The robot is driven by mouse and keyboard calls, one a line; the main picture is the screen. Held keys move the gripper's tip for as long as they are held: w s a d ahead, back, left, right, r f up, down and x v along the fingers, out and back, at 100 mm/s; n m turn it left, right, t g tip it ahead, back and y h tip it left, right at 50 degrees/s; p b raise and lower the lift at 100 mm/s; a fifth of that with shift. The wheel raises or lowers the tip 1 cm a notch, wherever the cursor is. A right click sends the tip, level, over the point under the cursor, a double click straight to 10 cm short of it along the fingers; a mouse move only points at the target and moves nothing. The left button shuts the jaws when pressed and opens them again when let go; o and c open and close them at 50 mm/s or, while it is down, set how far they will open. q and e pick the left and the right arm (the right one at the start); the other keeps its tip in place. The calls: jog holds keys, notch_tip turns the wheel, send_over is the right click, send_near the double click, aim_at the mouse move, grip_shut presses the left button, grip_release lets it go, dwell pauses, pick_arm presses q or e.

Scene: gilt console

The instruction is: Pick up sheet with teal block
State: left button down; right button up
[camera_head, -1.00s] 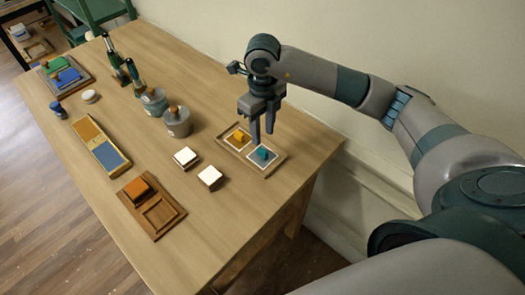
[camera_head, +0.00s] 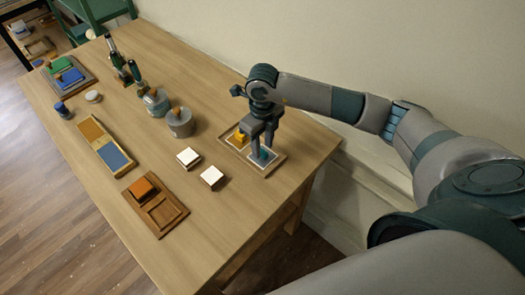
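The teal block (camera_head: 263,156) sits on a white sheet (camera_head: 271,164) in the right part of a shallow wooden tray (camera_head: 276,171), near the table's right end. My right gripper (camera_head: 262,149) points down over it, its two fingers apart at the block's sides and hiding part of it. I cannot tell whether the fingers touch the block. A yellow block (camera_head: 239,138) sits on another sheet in the same tray, just left of the gripper. My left gripper is not in view.
Two white-topped blocks (camera_head: 188,157) (camera_head: 212,176) stand left of the tray. Two lidded grey pots (camera_head: 179,126) (camera_head: 155,103) and dark green bottles (camera_head: 134,71) are farther back. A brown tray with an orange block (camera_head: 143,188) lies at front left. The table's near right is clear.

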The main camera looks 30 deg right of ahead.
jog(key=shift+f, duration=0.65)
grip_shut()
jog(key=shift+r, duration=0.1)
jog(key=shift+r+b, duration=0.3)
jog(key=shift+r, duration=0.05)
jog(key=r+b, duration=0.2)
jog(key=r, duration=0.1)
jog(key=shift+s+a+r, duration=0.15)
jog(key=shift+s+a, duration=0.05)
jog(key=s+a+r+b, duration=0.3)
jog(key=s+a+r, duration=0.2)
jog(key=s+r, duration=0.2)
jog(key=s, duration=0.2)
jog(key=shift+s+a, duration=0.3)
jog(key=shift+a, duration=0.1)
jog(key=shift+f, duration=0.1)
